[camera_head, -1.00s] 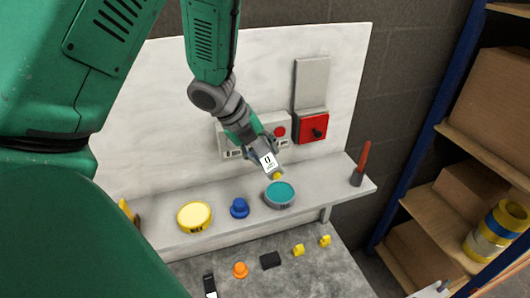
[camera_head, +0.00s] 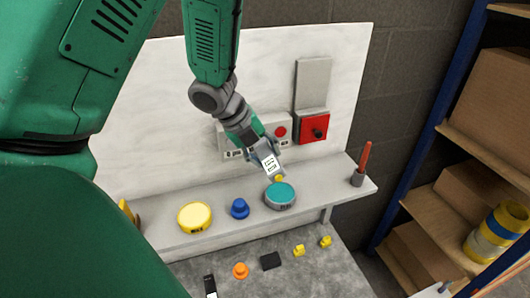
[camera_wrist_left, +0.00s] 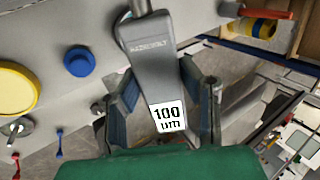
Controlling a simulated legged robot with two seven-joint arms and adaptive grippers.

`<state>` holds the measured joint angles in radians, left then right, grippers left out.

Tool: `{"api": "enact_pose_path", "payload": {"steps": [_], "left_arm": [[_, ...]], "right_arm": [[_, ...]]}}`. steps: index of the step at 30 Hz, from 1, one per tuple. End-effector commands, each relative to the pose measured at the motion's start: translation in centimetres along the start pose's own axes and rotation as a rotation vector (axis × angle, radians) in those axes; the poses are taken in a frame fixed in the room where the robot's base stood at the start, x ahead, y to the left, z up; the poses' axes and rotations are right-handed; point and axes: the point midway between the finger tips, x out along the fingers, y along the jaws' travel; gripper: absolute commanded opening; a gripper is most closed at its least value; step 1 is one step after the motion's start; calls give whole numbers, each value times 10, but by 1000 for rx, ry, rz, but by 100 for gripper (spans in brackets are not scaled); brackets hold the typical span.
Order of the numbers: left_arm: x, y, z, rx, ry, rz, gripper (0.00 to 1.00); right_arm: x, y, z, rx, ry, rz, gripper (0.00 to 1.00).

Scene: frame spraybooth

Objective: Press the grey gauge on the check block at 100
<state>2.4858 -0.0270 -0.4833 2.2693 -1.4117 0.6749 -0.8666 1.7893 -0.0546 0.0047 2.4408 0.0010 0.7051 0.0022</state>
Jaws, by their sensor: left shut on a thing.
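My left gripper (camera_head: 268,164) is shut on the grey gauge (camera_wrist_left: 150,60) above the shelf. In the left wrist view, the gauge's white display reads 100 µm, and its thin metal probe runs up out of the top of the picture. In the head view, the gauge's lower end is just behind the teal round tin (camera_head: 280,195). A small yellow piece (camera_head: 279,178) shows there. I cannot tell whether it belongs to the gauge or what the probe touches. I cannot pick out the check block for sure. My right gripper is not in view.
On the shelf (camera_head: 330,188) stand a yellow round tin (camera_head: 195,217), a blue knob (camera_head: 239,208) and a red-handled tool (camera_head: 364,158) in a holder. A red switch box (camera_head: 313,126) is on the panel behind. Several small parts lie on the lower bench (camera_head: 290,275).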

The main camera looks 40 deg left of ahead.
Motion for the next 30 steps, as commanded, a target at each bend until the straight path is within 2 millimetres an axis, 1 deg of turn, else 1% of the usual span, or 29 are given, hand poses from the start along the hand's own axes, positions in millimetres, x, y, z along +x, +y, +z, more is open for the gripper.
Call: {"api": "enact_pose_path", "payload": {"steps": [3, 22, 27, 30], "left_arm": [[1, 0, -11, 1, 0, 0, 0], [1, 0, -61, 2, 0, 1, 0], [1, 0, -70, 1, -1, 1, 0], [1, 0, -72, 1, -1, 1, 0]], "right_arm": [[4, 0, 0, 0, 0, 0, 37], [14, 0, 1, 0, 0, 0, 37], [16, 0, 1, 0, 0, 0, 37], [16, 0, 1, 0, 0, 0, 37]]}}
